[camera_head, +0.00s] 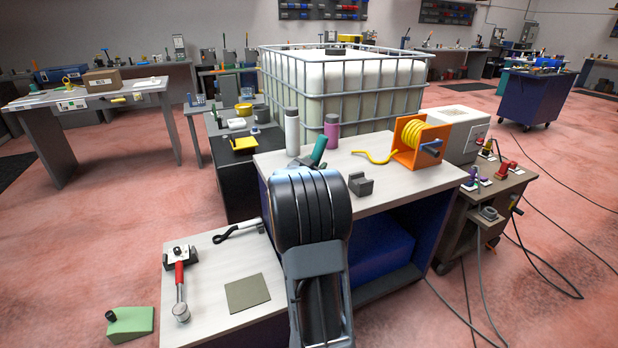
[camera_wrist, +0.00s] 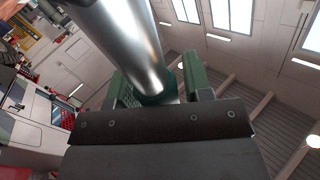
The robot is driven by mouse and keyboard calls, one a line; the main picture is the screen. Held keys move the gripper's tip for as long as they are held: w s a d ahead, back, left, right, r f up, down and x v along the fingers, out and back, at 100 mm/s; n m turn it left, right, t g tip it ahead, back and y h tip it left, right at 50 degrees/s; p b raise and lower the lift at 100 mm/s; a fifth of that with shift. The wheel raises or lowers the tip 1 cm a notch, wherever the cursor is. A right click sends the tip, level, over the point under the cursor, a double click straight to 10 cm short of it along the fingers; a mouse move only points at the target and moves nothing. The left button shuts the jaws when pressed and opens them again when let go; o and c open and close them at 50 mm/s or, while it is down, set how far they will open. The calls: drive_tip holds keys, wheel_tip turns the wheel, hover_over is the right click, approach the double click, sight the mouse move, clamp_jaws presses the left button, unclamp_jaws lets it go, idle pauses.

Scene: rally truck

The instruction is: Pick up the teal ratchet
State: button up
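The teal ratchet (camera_wrist: 157,99) shows in the wrist view as a thick shiny silver shaft running down from the top to a teal part between the green fingers. My gripper (camera_wrist: 164,88) appears shut around that teal part. In the head view a tilted teal piece (camera_head: 319,150) shows just above my black arm. It stands out over the back-left part of the workbench top (camera_head: 400,183). My arm hides most of the gripper and the rest of the ratchet there. The wrist view looks up towards the ceiling and windows.
A white bottle (camera_head: 292,132), a purple bottle (camera_head: 332,134), a grey notched block (camera_head: 361,185) and an orange hose reel (camera_head: 420,146) stand on the workbench. A lower table holds a red-handled hammer (camera_head: 180,283), a black wrench (camera_head: 237,230) and an olive pad (camera_head: 248,293).

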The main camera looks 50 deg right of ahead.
clamp_jaws()
drive_tip(key=shift+r, duration=0.1)
idle(0.3)
